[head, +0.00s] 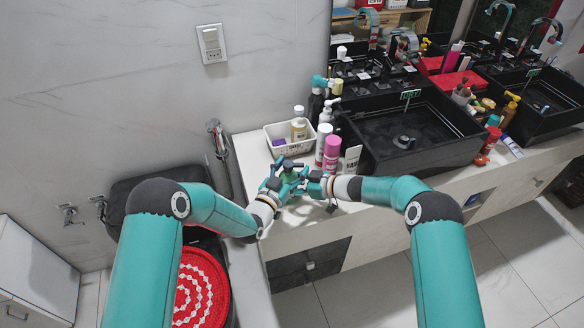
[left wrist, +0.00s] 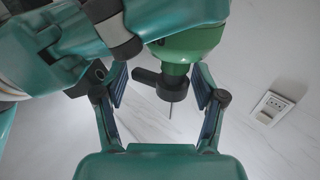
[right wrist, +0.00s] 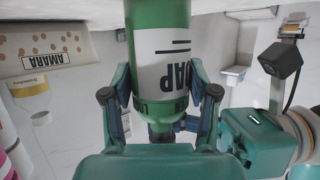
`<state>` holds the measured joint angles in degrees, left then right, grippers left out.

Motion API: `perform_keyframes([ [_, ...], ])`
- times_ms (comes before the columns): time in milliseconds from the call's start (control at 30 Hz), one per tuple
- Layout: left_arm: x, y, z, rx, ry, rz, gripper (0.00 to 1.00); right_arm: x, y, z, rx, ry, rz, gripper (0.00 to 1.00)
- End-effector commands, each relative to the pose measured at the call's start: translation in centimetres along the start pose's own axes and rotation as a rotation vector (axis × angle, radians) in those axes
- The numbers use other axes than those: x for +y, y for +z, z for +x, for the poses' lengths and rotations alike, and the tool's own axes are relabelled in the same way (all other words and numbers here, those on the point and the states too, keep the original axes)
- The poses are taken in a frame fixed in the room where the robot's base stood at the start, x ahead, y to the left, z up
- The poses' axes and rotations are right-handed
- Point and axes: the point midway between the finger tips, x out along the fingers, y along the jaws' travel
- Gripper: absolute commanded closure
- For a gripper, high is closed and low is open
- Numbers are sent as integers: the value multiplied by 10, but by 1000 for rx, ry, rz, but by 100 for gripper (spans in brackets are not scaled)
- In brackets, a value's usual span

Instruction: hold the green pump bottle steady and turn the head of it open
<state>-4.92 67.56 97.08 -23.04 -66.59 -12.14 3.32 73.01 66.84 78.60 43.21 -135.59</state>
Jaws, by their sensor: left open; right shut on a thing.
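The green pump bottle (head: 290,177) stands upright at the counter's near left corner, mostly covered by my grippers. In the right wrist view the bottle (right wrist: 157,42) appears upside down, with a white label reading SOAP. My right gripper (right wrist: 157,88) is shut on the bottle, one finger on each side of its body. The bottle's black pump head (left wrist: 168,86) shows in the left wrist view below the green shoulder (left wrist: 190,45). My left gripper (left wrist: 160,90) is open, its fingers on either side of the pump head with gaps at both sides.
A white basket (head: 283,146) with small containers stands just behind. A pink can (head: 332,152), a white bottle (head: 322,140) and a small white box (head: 352,158) stand close to the right. The black vessel sink (head: 430,155) lies farther right. A toilet with a red cover (head: 201,290) is below left.

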Motion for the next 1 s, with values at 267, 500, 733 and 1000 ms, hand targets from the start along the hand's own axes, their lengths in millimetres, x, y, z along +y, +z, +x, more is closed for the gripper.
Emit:
perform_keyframes([
  [267, 0, 0, 1, -1, 0, 0, 33, 0, 0, 0, 0, 0, 0, 91],
  [500, 0, 0, 0, -1, -1, 0, 73, 0, 0, 0, 0, 0, 0, 91],
  [733, -1, 0, 0, -1, -1, 0, 74, 0, 0, 0, 1, 0, 0, 91],
  [1000, -2, 0, 0, 0, 2, -1, 74, 0, 0, 0, 1, 1, 0, 91],
])
